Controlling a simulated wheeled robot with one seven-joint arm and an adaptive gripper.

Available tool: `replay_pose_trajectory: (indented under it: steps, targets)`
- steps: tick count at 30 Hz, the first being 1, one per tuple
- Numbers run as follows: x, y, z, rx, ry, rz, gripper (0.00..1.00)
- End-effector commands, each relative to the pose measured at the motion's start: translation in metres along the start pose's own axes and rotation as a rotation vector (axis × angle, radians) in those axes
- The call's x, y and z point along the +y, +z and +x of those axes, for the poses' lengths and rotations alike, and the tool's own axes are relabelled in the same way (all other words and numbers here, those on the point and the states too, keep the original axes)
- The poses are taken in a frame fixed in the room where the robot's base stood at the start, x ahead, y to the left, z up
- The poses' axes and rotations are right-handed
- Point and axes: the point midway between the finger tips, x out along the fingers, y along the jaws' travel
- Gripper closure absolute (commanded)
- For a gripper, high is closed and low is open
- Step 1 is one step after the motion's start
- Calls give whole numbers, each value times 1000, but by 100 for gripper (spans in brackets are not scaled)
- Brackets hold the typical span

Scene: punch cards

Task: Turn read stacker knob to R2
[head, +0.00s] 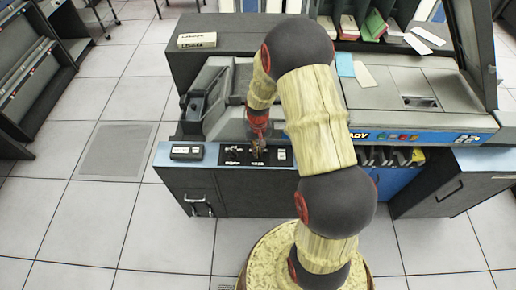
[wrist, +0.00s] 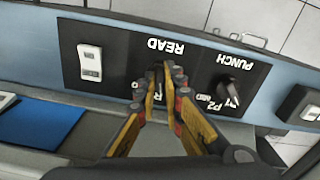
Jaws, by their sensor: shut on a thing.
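The black selector panel shows in the head view (head: 242,154) and in the wrist view (wrist: 118,68). Upside-down READ lettering (wrist: 165,46) marks the read stacker knob (wrist: 156,74), which is dark and mostly hidden between my fingers. My gripper (wrist: 167,80) is shut on this knob, with its yellow fingers reaching down to the panel. In the head view my gripper (head: 258,143) is over the panel, and its tips are small. Parts of the R labels show beside the fingers; which position the knob points to cannot be told.
The dark punch knob (wrist: 228,92) is close beside my fingers, under PUNCH lettering with P1, P2 and MID labels. A white rocker switch (wrist: 90,62) is on the other side. A labelled box (head: 187,152) sits on the blue ledge. The floor at left is open.

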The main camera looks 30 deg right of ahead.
Motion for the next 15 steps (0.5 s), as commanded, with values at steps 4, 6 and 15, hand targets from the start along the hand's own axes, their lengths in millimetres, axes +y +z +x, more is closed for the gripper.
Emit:
replay_pose_trajectory:
  steps: [4,6,15]
  targets:
    - [0,0,-1,0,0,98,100]
    - [0,0,-1,0,0,137,100]
    - [0,0,0,0,0,234,100]
